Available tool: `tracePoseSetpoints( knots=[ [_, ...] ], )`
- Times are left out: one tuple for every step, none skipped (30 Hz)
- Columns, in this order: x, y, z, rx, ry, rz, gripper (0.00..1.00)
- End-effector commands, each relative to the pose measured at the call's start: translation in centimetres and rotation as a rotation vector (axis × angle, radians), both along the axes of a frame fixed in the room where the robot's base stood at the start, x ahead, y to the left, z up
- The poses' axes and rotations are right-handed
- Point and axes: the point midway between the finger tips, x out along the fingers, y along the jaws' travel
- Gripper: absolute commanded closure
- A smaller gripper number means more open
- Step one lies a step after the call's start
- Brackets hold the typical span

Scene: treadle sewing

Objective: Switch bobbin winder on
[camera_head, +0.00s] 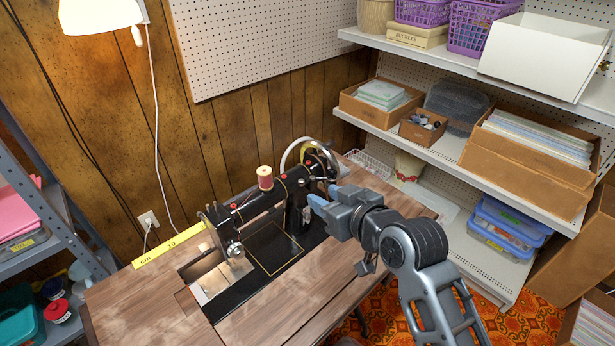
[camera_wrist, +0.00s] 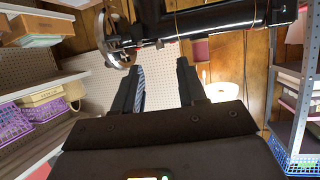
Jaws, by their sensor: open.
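The black sewing machine (camera_head: 282,192) stands on the wooden treadle table, with a red thread spool (camera_head: 265,177) on top. Its spoked handwheel (camera_head: 318,156) is at the right end, and small metal parts that look like the bobbin winder (camera_head: 327,178) sit beside it. My gripper (camera_head: 325,197) is at that end, fingers pointing at the machine, open and apparently empty. In the wrist view, my gripper's two fingers (camera_wrist: 160,72) are spread apart below the dark machine body (camera_wrist: 215,20). The handwheel (camera_wrist: 113,38) shows at upper left with a metal rod near it. The winder lever cannot be made out clearly.
The table top (camera_head: 150,300) is clear at front left. A yellow ruler (camera_head: 170,246) lies along its back edge. White shelves (camera_head: 455,160) with boxes and bins stand to the right, close to my arm. A grey shelf rack (camera_head: 50,235) stands at left.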

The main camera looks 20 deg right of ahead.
Motion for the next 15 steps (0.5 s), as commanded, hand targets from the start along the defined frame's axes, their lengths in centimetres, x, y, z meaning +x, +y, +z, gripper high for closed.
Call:
tracePoseSetpoints(
  knots=[
    [0.5, -0.1, 0.5, -0.003, 0.000, 0.003, 0.59],
    [0.8, -0.1, 0.6, -0.004, 0.001, 0.006, 0.59],
    [1.1, -0.1, 0.6, -0.005, 0.001, 0.007, 0.59],
    [1.3, -0.1, 0.6, -0.005, 0.001, 0.009, 0.59],
    [1.6, 0.0, 0.5, -0.005, 0.002, 0.009, 0.59],
    [2.0, 0.0, 0.3, -0.005, 0.002, 0.010, 0.59],
    [2.3, 0.1, 0.2, -0.004, 0.003, 0.009, 0.59],
    [2.7, 0.1, 0.0, -0.004, 0.004, 0.009, 0.59],
    [3.3, 0.2, -0.2, -0.004, 0.002, 0.008, 0.59],
    [3.8, 0.2, -0.4, -0.004, 0.002, 0.008, 0.59],
    [4.2, 0.3, -0.6, -0.004, 0.004, 0.008, 0.59],
    [4.8, 0.3, -0.8, -0.004, 0.003, 0.008, 0.59],
    [5.2, 0.4, -1.0, -0.004, 0.003, 0.008, 0.59],
    [5.6, 0.5, -1.2, -0.004, 0.003, 0.009, 0.59],
    [6.1, 0.5, -1.4, -0.004, 0.002, 0.009, 0.59]
  ],
)
